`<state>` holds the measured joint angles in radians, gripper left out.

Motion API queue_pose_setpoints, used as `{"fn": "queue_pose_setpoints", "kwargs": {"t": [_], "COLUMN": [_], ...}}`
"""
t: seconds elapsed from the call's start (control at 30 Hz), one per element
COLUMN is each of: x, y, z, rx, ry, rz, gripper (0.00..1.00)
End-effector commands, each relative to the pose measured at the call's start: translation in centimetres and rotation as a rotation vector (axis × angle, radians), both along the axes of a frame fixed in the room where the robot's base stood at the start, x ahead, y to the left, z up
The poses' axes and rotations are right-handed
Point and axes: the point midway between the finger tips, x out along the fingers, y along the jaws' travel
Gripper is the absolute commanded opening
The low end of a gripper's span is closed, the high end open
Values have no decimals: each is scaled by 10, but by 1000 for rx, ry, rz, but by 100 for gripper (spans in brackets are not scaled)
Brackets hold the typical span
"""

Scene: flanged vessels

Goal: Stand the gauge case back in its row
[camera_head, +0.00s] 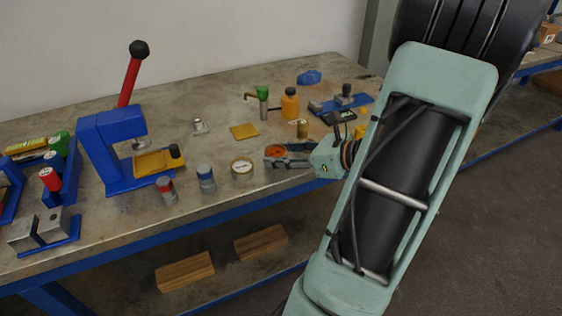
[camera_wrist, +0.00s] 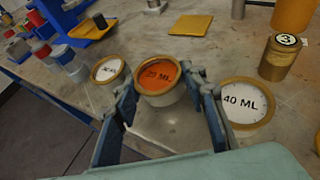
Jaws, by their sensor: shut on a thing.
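The gauge case with an orange face and gold rim (camera_head: 276,151) is between the fingers of my gripper (camera_head: 285,156). In the wrist view this case (camera_wrist: 158,75) has a pale body and black lettering ending in "ML". My gripper (camera_wrist: 166,90) is shut on its sides, and its face shows towards the camera. I cannot tell whether its base touches the bench. A white-faced gauge case (camera_head: 242,168) stands to its left, also in the wrist view (camera_wrist: 107,69). A white "40 ML" case (camera_wrist: 245,101) stands to its right, not clearly visible in the head view.
Red-topped (camera_head: 166,191) and blue-topped (camera_head: 206,178) cylinders stand farther left along the bench (camera_head: 110,226) front edge. A brass jar (camera_head: 302,128) and yellow plate (camera_head: 244,131) are behind. A blue lever press (camera_head: 110,150) stands left. Bare bench shows between.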

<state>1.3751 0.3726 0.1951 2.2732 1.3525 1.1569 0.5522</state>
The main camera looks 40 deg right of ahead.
Motion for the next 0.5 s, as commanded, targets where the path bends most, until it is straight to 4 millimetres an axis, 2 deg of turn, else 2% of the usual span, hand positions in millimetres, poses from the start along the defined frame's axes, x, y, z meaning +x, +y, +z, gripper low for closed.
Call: {"fn": "queue_pose_setpoints", "kwargs": {"t": [0.03, 0.07, 0.5], "x": [-1, -2, -2], "y": [1, 2, 3], "z": [-9, -11, -13], "rx": [0, 0, 1], "ry": [-1, -1, -1], "rz": [-3, -4, -4], "gripper": [9, 9, 9]}}
